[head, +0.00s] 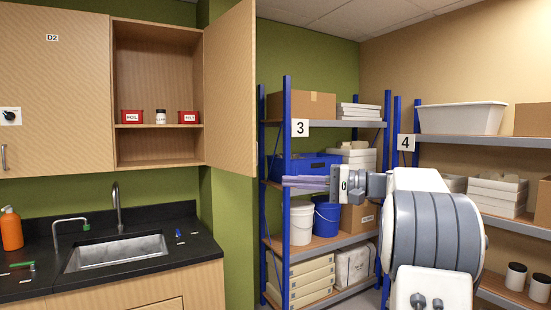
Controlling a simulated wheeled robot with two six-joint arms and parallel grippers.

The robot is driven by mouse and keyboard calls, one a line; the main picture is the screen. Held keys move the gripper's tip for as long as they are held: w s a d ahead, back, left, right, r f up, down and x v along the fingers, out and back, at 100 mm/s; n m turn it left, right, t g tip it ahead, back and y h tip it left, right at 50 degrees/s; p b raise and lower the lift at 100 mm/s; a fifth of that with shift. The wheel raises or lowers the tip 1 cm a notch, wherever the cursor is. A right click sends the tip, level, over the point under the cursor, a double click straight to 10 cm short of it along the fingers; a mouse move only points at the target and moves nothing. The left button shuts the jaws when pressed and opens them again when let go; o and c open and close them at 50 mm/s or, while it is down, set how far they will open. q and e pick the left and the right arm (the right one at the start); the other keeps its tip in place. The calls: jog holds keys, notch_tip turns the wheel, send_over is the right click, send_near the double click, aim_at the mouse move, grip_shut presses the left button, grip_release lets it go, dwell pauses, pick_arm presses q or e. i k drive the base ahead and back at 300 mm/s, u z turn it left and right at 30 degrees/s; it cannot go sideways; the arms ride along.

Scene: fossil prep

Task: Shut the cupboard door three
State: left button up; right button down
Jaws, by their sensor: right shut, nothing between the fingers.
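A wall cupboard (156,161) hangs at the upper left, and its right-hand door (231,92) stands wide open. The door swings out from the right side of the opening toward me. No number shows on the door's visible face. The closed door beside it on the left is marked D2 (52,37). My right gripper (290,183) is shut and empty, pointing left. In the picture it is to the right of the open door's lower free edge, apart from it. My left gripper is out of view.
Inside the cupboard are two red boxes (132,116) and a small jar (161,116). Below are a dark counter with a sink (118,252), a tap (118,205) and an orange bottle (11,229). Loaded blue-framed shelves (287,200) stand behind my right arm.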

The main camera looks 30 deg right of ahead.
aim_at(232, 145)
jog(key=z, duration=0.6)
jog(key=i, duration=0.45)
jog(key=z, duration=0.65)
jog(key=i, duration=1.4)
jog(key=u, duration=0.85)
